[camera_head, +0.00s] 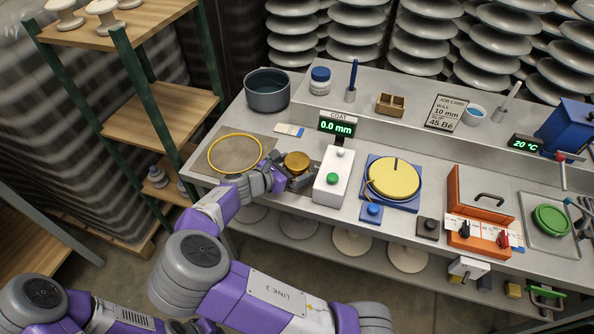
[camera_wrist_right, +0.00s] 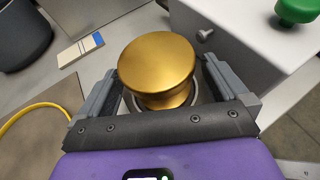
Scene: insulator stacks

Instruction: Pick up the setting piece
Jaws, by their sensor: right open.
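The setting piece, a brass-coloured round knob with a wide flat top (camera_head: 297,160), stands upright on the bench left of the white coat gauge. In the right wrist view the setting piece (camera_wrist_right: 157,68) sits between the two grey fingers of my right gripper (camera_wrist_right: 168,84). The right gripper is open, with a gap visible at each side of the piece. In the head view the right gripper (camera_head: 288,178) reaches in low from the front left. The lower part of the piece is partly hidden.
The white coat gauge (camera_head: 333,177) with a green button stands close right of the piece. A yellow ring (camera_head: 236,135) lies on a brown mat to the left. A dark pot (camera_head: 267,90) and a small test strip (camera_head: 289,130) are behind. A yellow turntable (camera_head: 394,178) is further right.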

